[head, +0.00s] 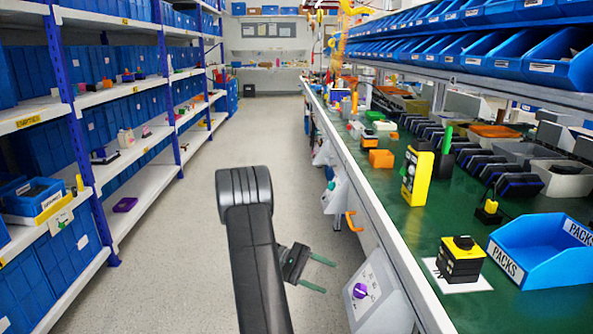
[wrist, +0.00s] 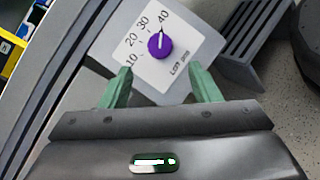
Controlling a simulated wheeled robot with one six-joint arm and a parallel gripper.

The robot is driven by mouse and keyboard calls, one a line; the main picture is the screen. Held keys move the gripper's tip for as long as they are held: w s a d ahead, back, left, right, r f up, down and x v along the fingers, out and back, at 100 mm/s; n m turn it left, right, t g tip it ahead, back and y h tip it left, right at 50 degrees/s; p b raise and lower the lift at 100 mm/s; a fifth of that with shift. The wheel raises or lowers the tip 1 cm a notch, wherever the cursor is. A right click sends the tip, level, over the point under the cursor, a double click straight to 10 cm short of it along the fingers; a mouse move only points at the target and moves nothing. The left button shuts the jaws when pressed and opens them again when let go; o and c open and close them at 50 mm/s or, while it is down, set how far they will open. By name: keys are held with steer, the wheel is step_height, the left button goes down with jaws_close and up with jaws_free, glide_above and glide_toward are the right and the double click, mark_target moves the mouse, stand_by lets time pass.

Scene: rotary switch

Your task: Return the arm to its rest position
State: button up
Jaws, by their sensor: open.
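My gripper (head: 318,274) is open and empty in the head view, its two green fingers pointing right over the aisle beside the workbench. In the wrist view my gripper (wrist: 158,92) shows its fingers apart at either side, with nothing between them. A purple rotary knob (head: 360,291) sits on a white label plate on the bench's front box, to the right of my gripper and apart from it. The knob (wrist: 160,46) also shows in the wrist view beyond the fingertips, its white pointer line near upright, between the 30 and 40 marks.
The green-topped workbench (head: 400,228) runs along the right with a yellow device (head: 417,175), a black and yellow block (head: 460,258) and a blue bin (head: 545,250). An orange handle (head: 353,221) juts from the bench front. Shelves (head: 140,185) line the left. The aisle floor (head: 250,130) is clear.

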mark_target(356, 290)
steer(key=b+x, duration=0.1)
steer(key=x, duration=0.7)
steer(key=shift+b, duration=0.3)
steer(key=shift+a, duration=0.1)
steer(key=p+v, duration=0.3)
steer(key=v, duration=1.1)
steer(key=shift+n, duration=0.3)
steer(key=b+x, duration=0.3)
steer(key=x, duration=1.1)
steer(key=shift+s+f, duration=0.1)
steer(key=n+t+h, duration=0.1)
steer(key=n, duration=0.2)
steer(key=n+t, duration=0.1)
steer(key=n, duration=0.1)
steer(key=n+t+h, duration=0.1)
steer(key=n, duration=0.1)
steer(key=n+t+h+p, duration=0.1)
steer(key=n, duration=0.2)
steer(key=shift+s+a+f+t, duration=0.1)
steer(key=shift+s+t, duration=0.2)
steer(key=shift+s, duration=0.1)
steer(key=w+a+p, duration=0.1)
steer(key=a+p, duration=0.1)
steer(key=a, duration=1.1)
steer(key=shift+w+a, duration=0.2)
steer(key=shift+a, duration=0.15)
